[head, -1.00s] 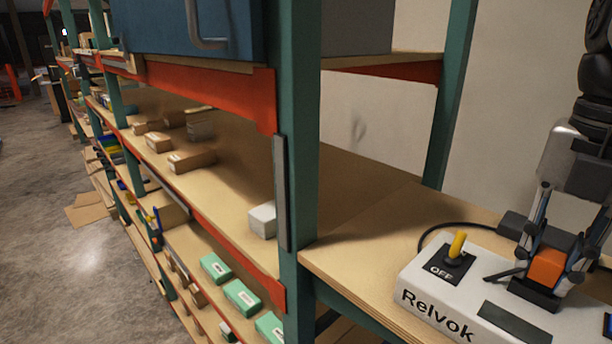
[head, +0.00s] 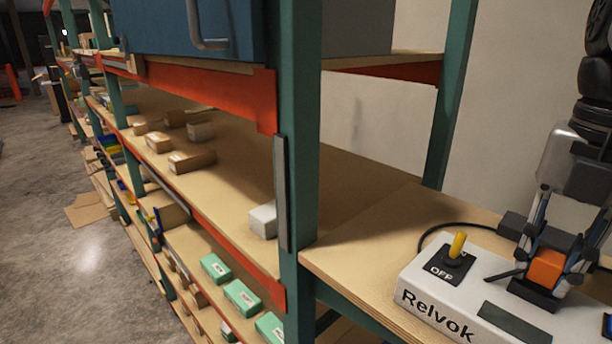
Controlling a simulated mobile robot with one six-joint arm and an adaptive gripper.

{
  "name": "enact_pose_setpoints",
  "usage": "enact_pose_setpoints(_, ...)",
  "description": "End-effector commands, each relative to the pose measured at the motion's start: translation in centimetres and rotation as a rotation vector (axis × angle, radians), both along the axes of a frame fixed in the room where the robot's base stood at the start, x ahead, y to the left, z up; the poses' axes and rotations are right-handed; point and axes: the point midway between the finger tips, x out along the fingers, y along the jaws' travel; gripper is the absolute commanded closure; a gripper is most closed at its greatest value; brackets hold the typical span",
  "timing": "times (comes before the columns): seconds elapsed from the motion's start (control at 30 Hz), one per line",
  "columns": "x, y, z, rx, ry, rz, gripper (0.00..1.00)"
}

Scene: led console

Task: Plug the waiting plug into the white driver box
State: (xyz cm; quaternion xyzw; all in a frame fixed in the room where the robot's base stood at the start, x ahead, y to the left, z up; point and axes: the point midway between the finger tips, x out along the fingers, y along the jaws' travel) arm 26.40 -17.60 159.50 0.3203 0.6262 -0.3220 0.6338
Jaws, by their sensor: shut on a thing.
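The white driver box (head: 417,285), lettered "Relvok", lies on the wooden bench at the lower right in the head view. A yellow toggle switch (head: 457,246) marked OFF stands on its top. My gripper (head: 551,268) points down over the box's top. Its fingers are shut on an orange plug (head: 546,266). The plug sits at a black socket (head: 532,295) on the box; whether it is fully seated cannot be told. The fingers cover part of the plug's sides.
A black cable (head: 447,226) curves behind the box to a dark block (head: 513,224). A green rack post (head: 299,200) stands left of the bench (head: 355,255). The bench left of the box is clear. Shelves hold small cartons.

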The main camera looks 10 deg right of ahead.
Motion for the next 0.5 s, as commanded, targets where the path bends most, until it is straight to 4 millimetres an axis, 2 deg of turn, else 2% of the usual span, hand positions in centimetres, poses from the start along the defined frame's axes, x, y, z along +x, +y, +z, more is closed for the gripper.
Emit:
enact_pose_setpoints(0.07,-0.08,0.07,-0.7,0.013,0.017,0.0,0.99)
enact_pose_setpoints(0.1,-0.08,0.07,-0.71,0.013,0.017,0.0,0.74)
enact_pose_setpoints(0.4,-0.09,0.06,-0.75,0.014,0.019,0.0,0.54)
enact_pose_setpoints(0.5,-0.09,0.06,-0.71,0.013,0.017,0.0,0.52)
